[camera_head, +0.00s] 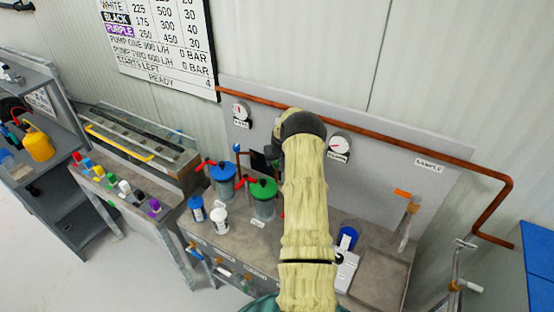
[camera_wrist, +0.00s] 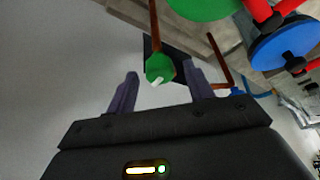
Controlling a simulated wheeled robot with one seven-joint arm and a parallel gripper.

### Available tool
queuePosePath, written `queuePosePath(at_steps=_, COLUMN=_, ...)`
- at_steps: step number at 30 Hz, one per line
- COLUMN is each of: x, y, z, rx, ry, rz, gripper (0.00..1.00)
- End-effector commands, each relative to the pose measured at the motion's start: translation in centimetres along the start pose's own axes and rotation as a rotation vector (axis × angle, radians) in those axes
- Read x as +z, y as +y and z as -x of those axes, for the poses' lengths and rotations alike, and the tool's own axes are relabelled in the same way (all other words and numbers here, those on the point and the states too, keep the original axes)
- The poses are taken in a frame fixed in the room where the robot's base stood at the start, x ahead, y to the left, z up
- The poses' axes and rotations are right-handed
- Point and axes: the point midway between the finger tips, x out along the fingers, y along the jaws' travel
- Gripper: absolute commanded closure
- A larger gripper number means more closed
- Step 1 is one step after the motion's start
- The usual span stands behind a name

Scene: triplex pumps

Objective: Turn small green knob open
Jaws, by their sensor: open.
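In the wrist view the small green knob (camera_wrist: 159,68) has a pale mark on it and sits by a copper-coloured pipe. My gripper (camera_wrist: 164,82) is open, with one dark finger on each side of the knob. The knob appears in the gap near the fingertips; I cannot tell whether either finger touches it. In the head view my pale yellow arm covers the middle of the bench, and the small green knob and my fingers are hidden there.
A green-lidded pot (camera_head: 262,190) and a blue-lidded pot (camera_head: 222,172) with red handles stand left of my arm. A small blue knob (camera_wrist: 237,92) is right of my fingers. Gauges (camera_head: 339,146) and a copper pipe (camera_head: 430,146) line the back panel. Blue and white containers stand in front.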

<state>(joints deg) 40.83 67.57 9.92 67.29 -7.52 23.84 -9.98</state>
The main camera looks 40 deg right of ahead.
Motion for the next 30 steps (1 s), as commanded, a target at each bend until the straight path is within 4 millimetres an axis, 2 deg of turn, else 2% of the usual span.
queuePosePath(at_steps=6, x=0.01, y=0.0, z=-0.04, rx=0.0, ry=0.0, rz=0.0, gripper=0.48)
queuePosePath(at_steps=8, x=0.01, y=0.0, z=-0.03, rx=0.0, ry=0.0, rz=0.0, gripper=0.58)
queuePosePath(at_steps=13, x=0.02, y=0.01, z=-0.02, rx=0.0, ry=0.0, rz=0.0, gripper=0.91)
queuePosePath(at_steps=23, x=0.07, y=-0.01, z=-0.13, rx=0.009, ry=0.0, rz=-0.02, gripper=0.92)
queuePosePath(at_steps=30, x=0.1, y=-0.11, z=-0.33, rx=0.045, ry=0.001, rz=-0.102, gripper=0.92)
